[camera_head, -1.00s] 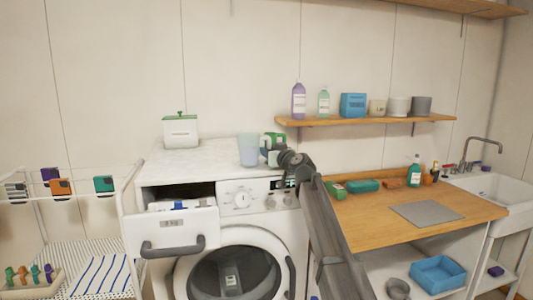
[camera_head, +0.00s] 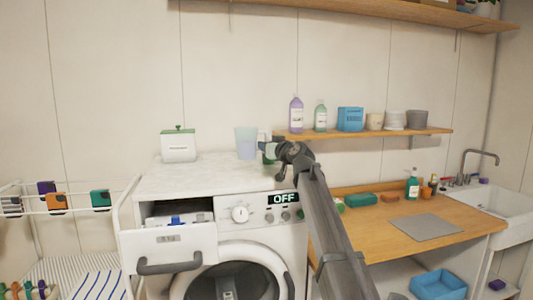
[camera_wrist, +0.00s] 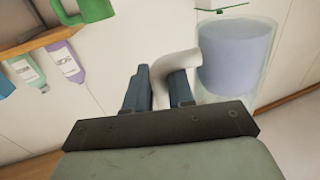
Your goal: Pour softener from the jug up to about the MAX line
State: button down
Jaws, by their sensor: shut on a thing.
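The jug (camera_head: 246,143) is a clear, tapered vessel with pale blue-lavender liquid in it. It stands nearly upright above the washer's white top in the head view, seemingly clear of it. In the wrist view the jug (camera_wrist: 236,65) is at the right, with its pale curved handle between the fingers. My gripper (camera_head: 267,147) is shut on that handle from the right; its dark fingers (camera_wrist: 158,85) show in the wrist view. The washer's detergent drawer (camera_head: 168,247) is pulled out at the left, with a blue part (camera_head: 178,220) inside. I cannot make out the MAX line.
A white box with a green lid (camera_head: 178,145) stands at the left of the washer top (camera_head: 200,173). A green item is partly hidden behind my gripper. A shelf (camera_head: 365,134) with bottles and pots is at the right. A drying rack stands left of the drawer.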

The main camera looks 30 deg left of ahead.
jog(key=shift+r, duration=1)
jog(key=d+f+m+t+h, duration=0.4)
jog(key=d+f, duration=0.6)
jog(key=d, duration=1.2)
jog(key=d+f+m+t+h, duration=0.2)
jog(key=d+f+m+h, duration=0.55)
jog(key=d, duration=1.55)
jog(key=d+f+m+t+h, duration=0.1)
jog(key=d+f+t+h, duration=0.25)
jog(key=d+f, duration=1.35)
jog(key=s+a+r+n+g+y, duration=0.3)
jog(key=s+a+r+n+y, duration=0.1)
jog(key=a, duration=1.5)
jog(key=s+a+r+n+g+y, duration=0.3)
jog(key=s+a+r+y, duration=0.3)
jog(key=a, duration=1.4)
jog(key=s+a+r+n+g+y, duration=0.3)
jog(key=s+a+r+n+y, duration=0.2)
jog(key=a, duration=1.5)
jog(key=shift+s+a+r+n+g, duration=0.15)
jog(key=shift+s+r+n+g, duration=0.15)
jog(key=shift+s+r, duration=1.1)
